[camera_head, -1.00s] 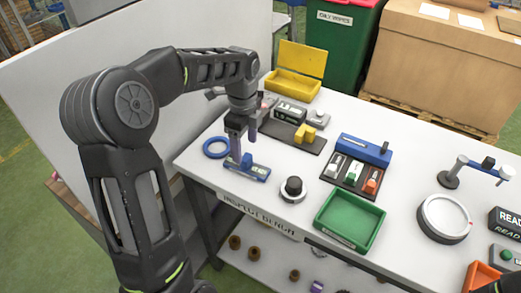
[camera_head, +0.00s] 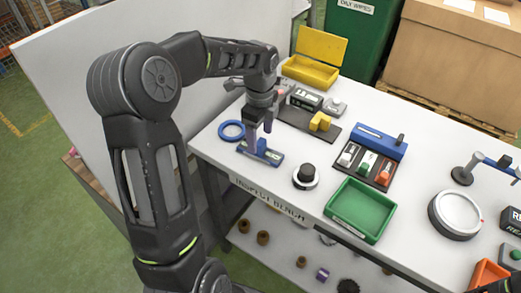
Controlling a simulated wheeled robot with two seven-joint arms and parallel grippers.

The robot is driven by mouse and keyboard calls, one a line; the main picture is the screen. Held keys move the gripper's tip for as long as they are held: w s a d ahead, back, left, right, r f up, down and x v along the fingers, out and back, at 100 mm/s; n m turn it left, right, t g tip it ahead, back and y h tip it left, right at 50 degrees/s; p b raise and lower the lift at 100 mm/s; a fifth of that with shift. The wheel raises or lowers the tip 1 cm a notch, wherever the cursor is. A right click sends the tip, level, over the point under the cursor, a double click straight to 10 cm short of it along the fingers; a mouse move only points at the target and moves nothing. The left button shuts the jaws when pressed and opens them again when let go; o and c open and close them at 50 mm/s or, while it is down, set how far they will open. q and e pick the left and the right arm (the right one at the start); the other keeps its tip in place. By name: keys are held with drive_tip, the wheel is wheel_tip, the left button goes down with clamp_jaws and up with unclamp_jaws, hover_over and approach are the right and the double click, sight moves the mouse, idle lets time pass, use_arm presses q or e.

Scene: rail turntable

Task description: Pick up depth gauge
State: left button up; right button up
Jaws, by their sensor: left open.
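A small blue gauge-like piece with a flat base and a pale label (camera_head: 270,157) lies near the front left edge of the bench; I take it for the depth gauge. My left gripper (camera_head: 259,141) points down right over it, with its fingers open. The fingers overlap the piece's upright part in the picture and hide some of it. I cannot tell whether they touch it. My right gripper is not in view.
A blue ring (camera_head: 231,122) lies just left of the gauge. A black knob on a pale disc (camera_head: 306,173) and a green tray (camera_head: 334,208) stand to the right. A dark mat (camera_head: 293,117) with a yellow block (camera_head: 320,122) lies behind.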

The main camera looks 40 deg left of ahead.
sight(261, 141)
use_arm(q)
wheel_tip(261, 141, down, 5)
drive_tip(key=shift+f+p, duration=0.1)
drive_tip(key=shift+p, duration=0.7)
drive_tip(key=shift+c, duration=0.3)
drive_tip(key=shift+w, duration=0.1)
clamp_jaws()
